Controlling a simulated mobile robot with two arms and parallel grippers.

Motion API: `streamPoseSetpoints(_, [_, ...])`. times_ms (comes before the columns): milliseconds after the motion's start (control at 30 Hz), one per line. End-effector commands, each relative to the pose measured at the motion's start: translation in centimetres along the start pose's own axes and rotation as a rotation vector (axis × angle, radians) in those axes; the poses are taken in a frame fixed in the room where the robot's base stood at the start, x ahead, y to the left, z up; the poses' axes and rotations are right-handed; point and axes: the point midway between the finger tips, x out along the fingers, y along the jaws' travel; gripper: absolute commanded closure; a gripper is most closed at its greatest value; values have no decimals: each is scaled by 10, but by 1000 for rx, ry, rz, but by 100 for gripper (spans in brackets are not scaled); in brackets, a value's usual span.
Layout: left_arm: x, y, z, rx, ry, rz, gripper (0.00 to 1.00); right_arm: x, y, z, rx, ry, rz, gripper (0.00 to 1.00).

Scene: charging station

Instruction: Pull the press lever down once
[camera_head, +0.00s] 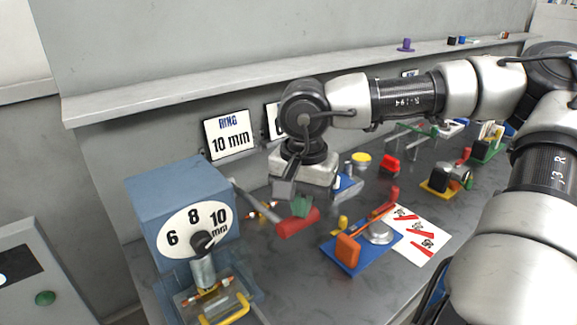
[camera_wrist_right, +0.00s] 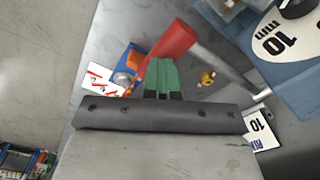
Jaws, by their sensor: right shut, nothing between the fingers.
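The press is a blue box (camera_head: 180,198) at the lower left of the head view, with a white dial marked 6, 8 and 10 mm. Its grey lever (camera_head: 250,201) slants out from the right side and ends in a red handle (camera_head: 297,223). In the wrist view the red handle (camera_wrist_right: 173,48) lies just beyond my fingertips. My right gripper (camera_head: 301,207) has green fingertips, shut and empty, right at the handle and overlapping it in the picture. I cannot tell whether they touch. My left gripper is not in view.
A blue stand with an orange lever (camera_head: 348,250) and a white card with red marks (camera_head: 422,238) lie right of the handle. A "RING 10 mm" sign (camera_head: 229,134) stands behind the press. A yellow-handled tray (camera_head: 228,312) sits at the press's foot.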

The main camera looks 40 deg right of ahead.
Motion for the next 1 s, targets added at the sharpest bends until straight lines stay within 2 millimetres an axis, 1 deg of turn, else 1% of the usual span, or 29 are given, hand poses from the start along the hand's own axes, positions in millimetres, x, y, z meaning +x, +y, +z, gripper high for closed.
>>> streamPoseSetpoints(367, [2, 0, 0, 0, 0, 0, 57, 2, 0, 0, 1, 0, 0, 100])
streamPoseSetpoints(800, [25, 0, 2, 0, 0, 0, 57, 27, 1, 1, 0, 0, -1, 100])
streamPoseSetpoints(1000, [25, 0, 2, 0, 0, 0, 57, 26, 1, 1, 1, 0, -1, 100])
